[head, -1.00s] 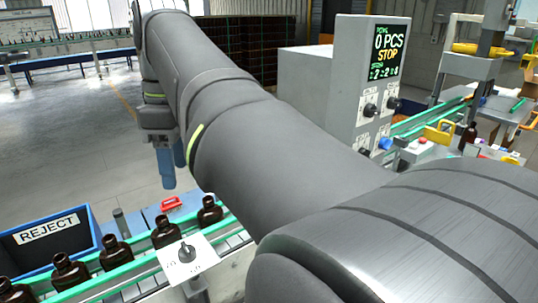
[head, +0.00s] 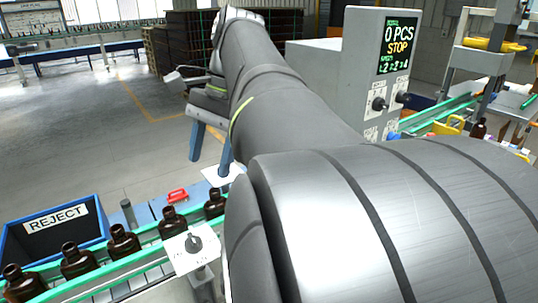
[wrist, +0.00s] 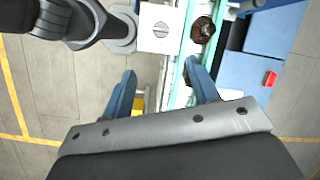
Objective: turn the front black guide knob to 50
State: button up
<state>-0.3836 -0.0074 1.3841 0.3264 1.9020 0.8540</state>
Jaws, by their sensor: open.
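A black guide knob (head: 194,243) stands on a white dial plate (head: 184,262) at the near side of the conveyor in the head view. My gripper (head: 209,167) hangs beyond the conveyor in that view, its blue fingers apart and empty. The wrist view shows the open fingers (wrist: 161,75) with a white plate bearing a round knob (wrist: 160,29) ahead of the gap, clear of the fingers. I cannot tell which knob this is. The dial markings are too small to read.
Several amber bottles (head: 123,241) stand on the conveyor with green rails (head: 98,283). A blue REJECT bin (head: 88,226) is at the left. A control box (head: 362,70) shows 0 PCS and STOP.

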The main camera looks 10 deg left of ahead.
jog(key=m, duration=0.4)
send_near(193, 236)
jog(key=shift+m+y, duration=0.3)
jog(key=x, duration=0.9)
jog(key=shift+d+f, duration=0.2)
jog(key=shift+d, duration=0.05)
jog(key=shift+c, duration=0.4)
jog(key=c, duration=0.9)
